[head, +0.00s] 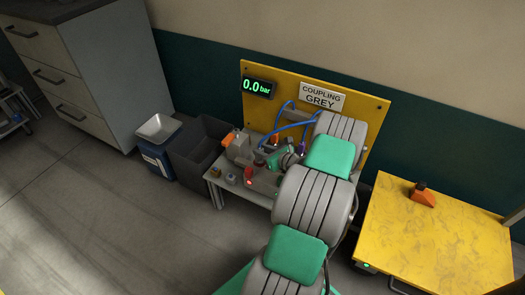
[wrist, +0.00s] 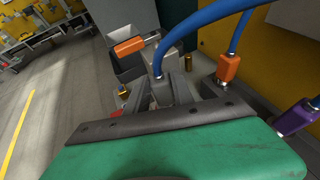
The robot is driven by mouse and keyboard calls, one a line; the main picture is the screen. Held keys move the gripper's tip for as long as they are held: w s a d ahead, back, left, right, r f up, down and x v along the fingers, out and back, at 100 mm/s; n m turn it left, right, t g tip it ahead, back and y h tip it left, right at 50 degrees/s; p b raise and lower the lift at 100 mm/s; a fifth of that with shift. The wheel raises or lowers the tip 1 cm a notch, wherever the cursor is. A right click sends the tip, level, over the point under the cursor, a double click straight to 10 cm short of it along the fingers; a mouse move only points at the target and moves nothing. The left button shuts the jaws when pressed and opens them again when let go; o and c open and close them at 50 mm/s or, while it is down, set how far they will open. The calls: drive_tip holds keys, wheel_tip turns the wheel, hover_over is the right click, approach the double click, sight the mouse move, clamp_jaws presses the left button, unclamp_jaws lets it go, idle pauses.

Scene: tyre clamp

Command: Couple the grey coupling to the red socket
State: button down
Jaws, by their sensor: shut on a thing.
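My gripper (wrist: 160,98) is shut on the grey coupling (wrist: 158,85), which has a blue hose rising from its top in the wrist view. The fingertips are partly hidden behind the dark edge of my wrist. In the head view my gripper (head: 285,160) is over the bench, and the coupling cannot be made out clearly. A small red part that looks like the red socket (head: 248,174) stands on the front of the bench, left of my gripper. A bit of red (wrist: 116,112) shows at the left of the fingers in the wrist view. The coupling appears apart from it.
An orange coupling (wrist: 228,67) and a purple coupling (wrist: 296,117) hang at the right on hoses. An orange-handled lever (wrist: 130,46) stands beyond the fingers. The bench's yellow panel (head: 375,103) carries a display (head: 258,88) reading 0.0 bar and a sign (head: 321,96) reading COUPLING GREY.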

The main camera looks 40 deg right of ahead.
drive_tip(key=shift+f+b, duration=0.3)
drive_tip(key=shift+f, duration=0.2)
idle(0.3)
drive_tip(key=c, duration=1)
unclamp_jaws()
